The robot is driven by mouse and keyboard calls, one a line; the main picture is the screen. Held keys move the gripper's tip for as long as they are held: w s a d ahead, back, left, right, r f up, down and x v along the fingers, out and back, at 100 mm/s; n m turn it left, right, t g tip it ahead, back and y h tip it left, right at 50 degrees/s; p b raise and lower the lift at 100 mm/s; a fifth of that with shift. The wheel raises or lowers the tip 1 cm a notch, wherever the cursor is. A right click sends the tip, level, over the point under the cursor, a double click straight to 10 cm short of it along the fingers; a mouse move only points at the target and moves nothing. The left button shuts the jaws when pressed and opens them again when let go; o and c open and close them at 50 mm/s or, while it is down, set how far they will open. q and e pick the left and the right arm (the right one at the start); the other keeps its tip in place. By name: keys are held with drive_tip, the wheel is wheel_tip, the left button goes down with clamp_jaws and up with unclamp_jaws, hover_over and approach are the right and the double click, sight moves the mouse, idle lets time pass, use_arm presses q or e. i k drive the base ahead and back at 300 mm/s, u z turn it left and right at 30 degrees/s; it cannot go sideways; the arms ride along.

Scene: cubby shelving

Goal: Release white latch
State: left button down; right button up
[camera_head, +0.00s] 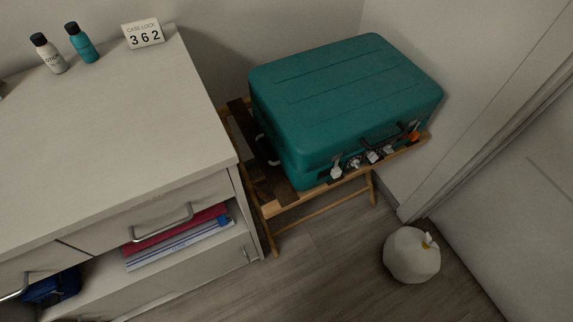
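A teal suitcase (345,105) lies shut on a wooden folding rack (320,192) at the centre right. A white latch (336,168) sits at the left of its front face. Small metal parts (371,156), which look like lock dials, are in the middle of that face. An orange latch (413,135) is at the right, near a dark handle (392,137). The latches are too small to tell whether they are fastened. Neither of my grippers is in view.
A pale dresser (120,150) fills the left, with two bottles (84,44) and a card reading "CASE LOCK 362" (143,34) on top. A white round object (411,255) stands on the floor near the right wall. The floor before the rack is clear.

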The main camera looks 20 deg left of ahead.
sight(335, 172)
drive_tip(key=k, duration=0.5)
drive_tip(key=z, duration=1.65)
drive_tip(key=i, duration=0.7)
drive_tip(key=u, duration=0.9)
